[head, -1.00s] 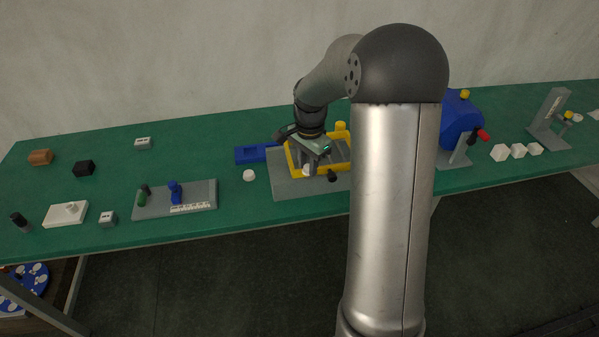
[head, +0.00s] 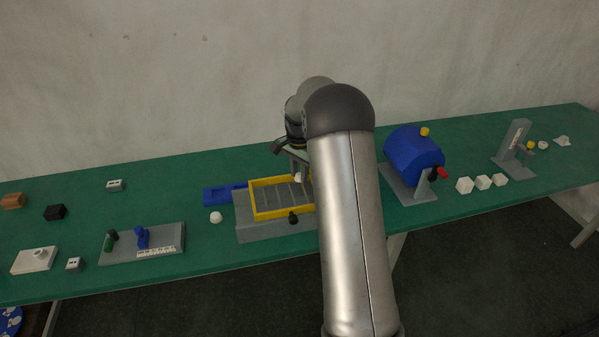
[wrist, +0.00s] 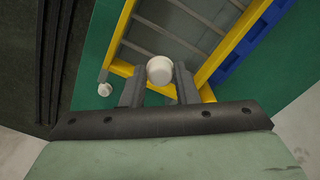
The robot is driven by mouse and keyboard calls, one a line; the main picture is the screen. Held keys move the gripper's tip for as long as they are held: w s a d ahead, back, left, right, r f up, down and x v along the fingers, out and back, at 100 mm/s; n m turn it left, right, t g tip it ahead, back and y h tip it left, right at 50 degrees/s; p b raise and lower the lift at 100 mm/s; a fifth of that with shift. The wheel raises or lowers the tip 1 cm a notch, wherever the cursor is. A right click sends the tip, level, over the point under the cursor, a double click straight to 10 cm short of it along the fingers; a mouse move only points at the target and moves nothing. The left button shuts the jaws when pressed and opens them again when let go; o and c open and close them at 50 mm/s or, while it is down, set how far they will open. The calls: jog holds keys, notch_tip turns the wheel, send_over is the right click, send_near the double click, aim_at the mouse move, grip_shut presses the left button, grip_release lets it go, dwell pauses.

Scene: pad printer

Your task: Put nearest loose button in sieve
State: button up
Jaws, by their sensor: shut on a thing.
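My gripper (wrist: 158,88) is shut on a white round button (wrist: 160,70), held at the fingertips. In the head view the held button (head: 298,178) shows at the right end of the sieve, partly beside my arm. The sieve (head: 252,201) is a yellow rectangular frame with grey slats. In the wrist view the button overlaps the sieve's yellow rim (wrist: 120,68) near its near end; its height above the rim is unclear. Another white round button (head: 216,217) lies on the green table left of the sieve.
A black knob (head: 293,217) sits at the sieve's front. A blue tray (head: 222,194) lies behind left. A blue drum (head: 413,150) stands right of my arm.

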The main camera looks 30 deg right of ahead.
notch_tip(320, 180, down, 7)
jog(key=b, duration=0.4)
jog(key=shift+f+b, duration=0.2)
jog(key=shift+b, duration=0.15)
jog(key=shift+f, duration=0.1)
dwell(0.4)
jog(key=o, duration=1)
jog(key=shift+r+p, duration=2.3)
jog(key=shift+r, duration=1.75)
